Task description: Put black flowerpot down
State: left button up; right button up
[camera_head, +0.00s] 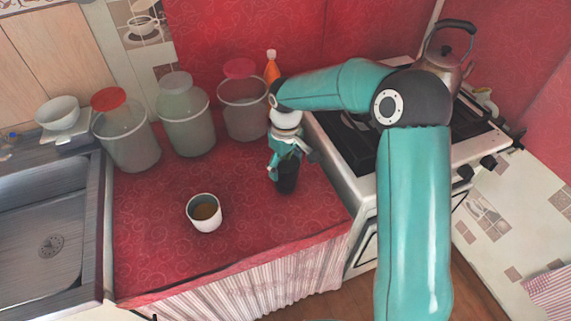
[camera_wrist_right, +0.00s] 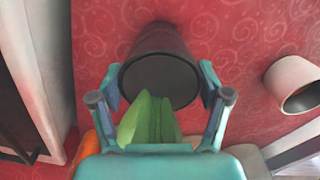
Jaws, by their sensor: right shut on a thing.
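The black flowerpot (camera_head: 287,176) is upright at the right part of the red counter, near the stove. My right gripper (camera_head: 289,163) is above it, shut on it. In the right wrist view the pot (camera_wrist_right: 158,80) sits between the two fingers (camera_wrist_right: 160,95), one on each side near its dark round end. I cannot tell whether its base touches the cloth or hangs just above it. My left gripper is not in view.
Jars (camera_head: 186,120) and an orange bottle (camera_head: 271,68) line the back. The stove (camera_head: 345,158) is at right, the sink (camera_head: 48,215) at left. A green shape (camera_wrist_right: 150,122) shows below the pot.

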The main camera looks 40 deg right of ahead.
jog(key=o, duration=1.3)
notch_tip(320, 180, up, 12)
jog(key=shift+r, duration=0.1)
